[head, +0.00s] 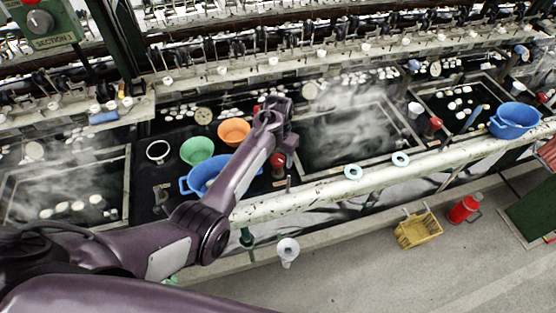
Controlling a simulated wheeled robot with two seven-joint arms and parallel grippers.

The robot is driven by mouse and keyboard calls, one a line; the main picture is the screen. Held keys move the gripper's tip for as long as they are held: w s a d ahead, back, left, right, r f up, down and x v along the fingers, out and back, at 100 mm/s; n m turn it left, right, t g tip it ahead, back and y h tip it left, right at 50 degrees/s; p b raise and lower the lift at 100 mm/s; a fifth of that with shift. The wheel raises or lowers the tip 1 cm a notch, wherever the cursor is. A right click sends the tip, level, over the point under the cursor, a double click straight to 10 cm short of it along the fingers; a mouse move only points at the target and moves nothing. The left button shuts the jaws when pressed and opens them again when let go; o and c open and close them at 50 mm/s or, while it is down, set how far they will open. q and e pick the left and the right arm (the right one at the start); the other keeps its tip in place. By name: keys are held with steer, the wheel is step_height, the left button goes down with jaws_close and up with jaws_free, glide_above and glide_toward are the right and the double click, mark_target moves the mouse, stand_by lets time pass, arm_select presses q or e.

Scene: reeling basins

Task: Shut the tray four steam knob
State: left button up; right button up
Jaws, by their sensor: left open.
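A red steam knob (278,160) stands on a dark valve at the front edge of the basins, in the middle of the head view. Another red knob (435,122) stands further right along the same edge. I cannot read which of them belongs to tray four. My left gripper (287,146) is open, just above and beside the nearer red knob, partly hidden by its own wrist. I cannot tell whether it touches the knob. My right gripper is not in view.
A steaming basin (299,159) lies right of my gripper. A blue bowl (190,184), green bowl (197,150) and orange bowl (234,130) sit left. A pale pipe (330,193) runs along the front. A yellow basket (418,230) stands on the floor.

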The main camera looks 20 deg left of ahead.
arm_select(q)
steer(key=c, duration=1)
steer(key=shift+o, duration=0.2)
steer(key=m+p, duration=0.2)
steer(key=m, duration=0.1)
steer(key=shift+r, duration=0.15)
steer(key=shift+m+p, duration=0.5)
steer(key=shift+m, duration=0.9)
